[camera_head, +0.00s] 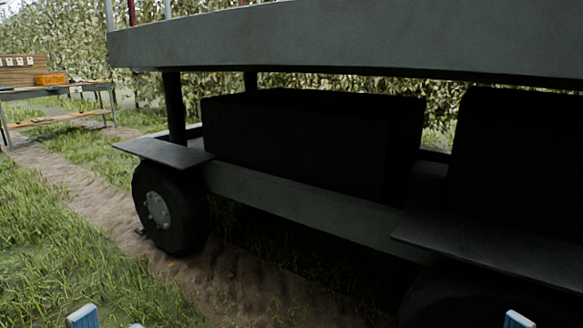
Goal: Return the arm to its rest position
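Only the tips of my grippers show, at the bottom edge of the head view. A blue and pale tip of my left gripper (84,317) stands at the lower left, with a small sliver of another tip just to its right. One similar tip of my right gripper (517,320) shows at the lower right. The rest of both grippers and both arms is out of frame, so their opening cannot be made out. I see nothing held at the visible tips, and no pear can be made out.
A large wheeled trailer (300,205) with a grey upper deck (340,40) fills the middle and right. Its near wheel (170,210) stands on a dirt track. A table (60,91) with a wooden crate (22,70) and an orange box (50,79) stands far left. Grass lies front left.

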